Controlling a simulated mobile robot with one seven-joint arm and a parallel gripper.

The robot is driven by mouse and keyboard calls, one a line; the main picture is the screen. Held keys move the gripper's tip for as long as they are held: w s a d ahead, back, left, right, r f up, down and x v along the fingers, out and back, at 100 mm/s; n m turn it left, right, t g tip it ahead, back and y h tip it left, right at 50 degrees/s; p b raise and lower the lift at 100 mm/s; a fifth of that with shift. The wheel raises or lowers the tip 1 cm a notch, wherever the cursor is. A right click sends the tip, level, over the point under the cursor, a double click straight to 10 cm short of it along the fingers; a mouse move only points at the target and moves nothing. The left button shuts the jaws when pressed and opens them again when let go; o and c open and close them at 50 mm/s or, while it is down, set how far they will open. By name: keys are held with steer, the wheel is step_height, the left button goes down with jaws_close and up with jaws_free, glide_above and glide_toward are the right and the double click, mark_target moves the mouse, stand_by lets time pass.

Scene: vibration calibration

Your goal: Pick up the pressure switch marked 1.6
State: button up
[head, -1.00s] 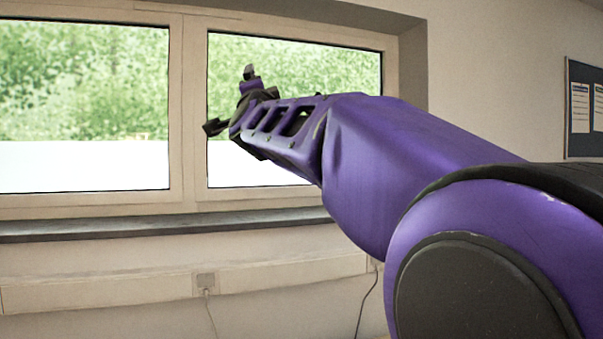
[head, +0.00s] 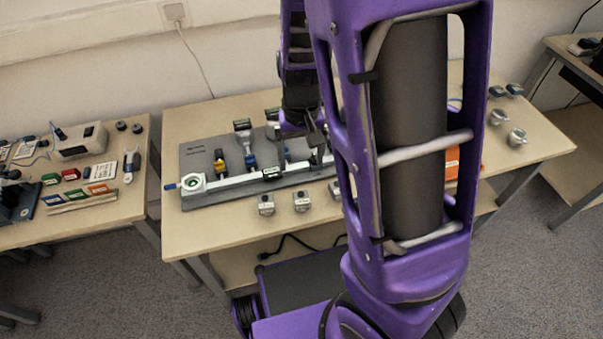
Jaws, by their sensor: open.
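Several small grey, switch-like devices stand on the middle table. Two are in front of the grey plate, a left one (head: 266,205) and a right one (head: 301,201). A third (head: 334,189) is partly covered by my arm. No 1.6 marking is readable, so I cannot tell which thing is the pressure switch marked 1.6. My gripper (head: 315,134) hangs over the grey plate, near its white rail (head: 238,180). It is open and seems empty. My arm hides the right part of the plate.
The grey plate (head: 197,155) carries yellow, blue and grey fittings. Small grey cups (head: 517,137) stand at the table's right. A left table (head: 110,207) holds a grey box (head: 80,141) and coloured blocks. An orange item (head: 451,163) is partly hidden. The table's front left is clear.

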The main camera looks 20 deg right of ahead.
glide_above(301, 197)
steer(key=f, duration=0.7)
steer(key=s+f, duration=0.1)
steer(key=f, duration=0.3)
steer(key=shift+a+f, duration=0.1)
steer(key=shift+f, duration=0.15)
steer(key=f, duration=0.3)
steer(key=f+b, duration=0.1)
steer(key=f, duration=0.1)
steer(key=shift+w+d+f, duration=0.2)
steer(key=shift+w+f, duration=0.1)
steer(key=shift+w, duration=0.1)
jaws_close()
